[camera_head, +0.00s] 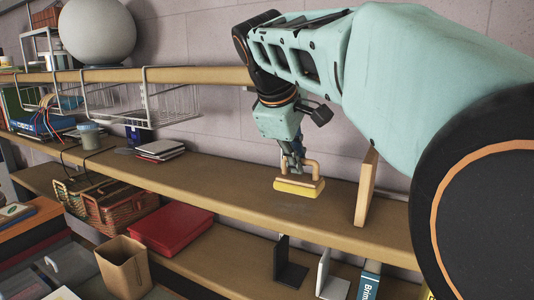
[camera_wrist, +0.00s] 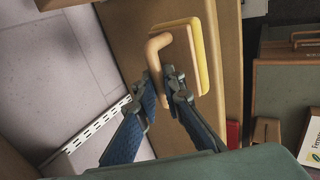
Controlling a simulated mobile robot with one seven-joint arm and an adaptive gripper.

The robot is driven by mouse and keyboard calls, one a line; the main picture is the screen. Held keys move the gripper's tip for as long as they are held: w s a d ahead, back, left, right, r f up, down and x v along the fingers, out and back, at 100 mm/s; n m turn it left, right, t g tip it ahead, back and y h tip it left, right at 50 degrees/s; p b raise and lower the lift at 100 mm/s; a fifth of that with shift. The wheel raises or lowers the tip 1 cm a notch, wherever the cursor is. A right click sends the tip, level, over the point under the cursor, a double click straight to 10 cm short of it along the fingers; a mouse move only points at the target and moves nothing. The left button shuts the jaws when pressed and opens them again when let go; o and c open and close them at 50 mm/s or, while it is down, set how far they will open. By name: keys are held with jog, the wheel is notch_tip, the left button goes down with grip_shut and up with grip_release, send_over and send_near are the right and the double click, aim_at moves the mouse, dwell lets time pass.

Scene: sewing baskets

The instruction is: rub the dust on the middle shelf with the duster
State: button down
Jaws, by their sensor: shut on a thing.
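The duster (camera_head: 299,188) has a yellow pad, a tan wooden back and a looped handle. Its pad is at the surface of the middle shelf (camera_head: 225,187); I cannot tell if it presses on it. My gripper (camera_head: 293,163) points down from above and is shut on the handle. The wrist view shows my gripper (camera_wrist: 172,87) at the handle of the duster (camera_wrist: 203,55), above the brown shelf (camera_wrist: 229,70). A faint darker patch shows on the shelf around the duster; I cannot tell its edges.
An upright wooden board (camera_head: 365,188) stands close right of the duster. Black bookends (camera_head: 288,264) and a red box (camera_head: 171,230) are on the shelf below. Notebooks (camera_head: 160,149) lie farther left on the middle shelf. The shelf between them and the duster is clear.

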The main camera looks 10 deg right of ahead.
aim_at(295, 178)
jog(key=shift+w+d, duration=0.15)
jog(key=shift+w, duration=0.05)
jog(key=shift+f, duration=0.1)
notch_tip(295, 178, down, 6)
jog(key=b, duration=0.5)
jog(key=shift+b, duration=0.35)
jog(key=shift+f+b, duration=0.7)
jog(key=shift+f, duration=0.15)
dwell(0.5)
